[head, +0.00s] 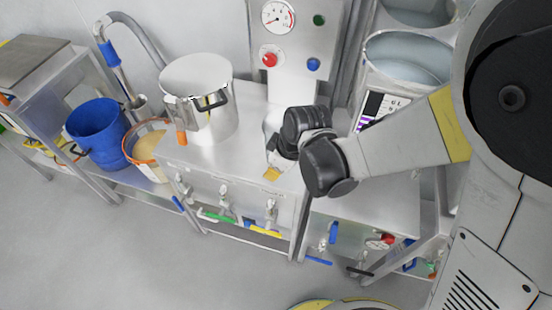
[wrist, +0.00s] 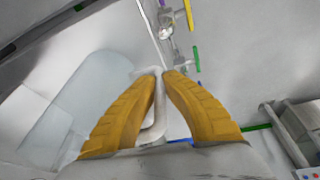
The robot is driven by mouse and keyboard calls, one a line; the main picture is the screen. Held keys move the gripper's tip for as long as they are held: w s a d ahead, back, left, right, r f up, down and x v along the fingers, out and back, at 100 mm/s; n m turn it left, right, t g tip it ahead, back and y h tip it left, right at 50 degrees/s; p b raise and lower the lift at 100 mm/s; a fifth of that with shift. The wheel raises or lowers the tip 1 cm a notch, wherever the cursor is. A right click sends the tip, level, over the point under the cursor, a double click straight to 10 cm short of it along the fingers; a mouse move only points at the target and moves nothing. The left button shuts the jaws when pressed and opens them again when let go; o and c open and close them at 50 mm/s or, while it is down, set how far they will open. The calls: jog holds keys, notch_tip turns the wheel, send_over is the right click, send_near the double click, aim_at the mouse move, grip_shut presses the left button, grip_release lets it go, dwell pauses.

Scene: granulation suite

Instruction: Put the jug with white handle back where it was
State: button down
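The jug with white handle is a clear, see-through vessel that fills the left of the wrist view (wrist: 75,105). Its white handle (wrist: 157,115) runs between the two yellow fingers of my gripper (wrist: 162,76). The fingertips are close together, with the handle in the narrow gap. In the head view my gripper (head: 272,173) is over the steel bench top (head: 225,165), in front of the control column. Only a pale part of the jug (head: 272,120) shows there, mostly hidden by my wrist. I cannot tell whether the jug touches the bench.
A large steel pot (head: 205,108) stands on the bench to the left. A blue bucket (head: 97,132) and an orange-rimmed tub (head: 150,150) are on the lower shelf further left. The control column (head: 295,65) rises behind. Valves with coloured handles (head: 225,205) line the bench front.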

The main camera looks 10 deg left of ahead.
jog(key=shift+f, duration=0.45)
jog(key=shift+f, duration=0.25)
jog(key=c, duration=1.6)
grip_release()
jog(key=shift+r, duration=0.1)
jog(key=shift+r, duration=0.1)
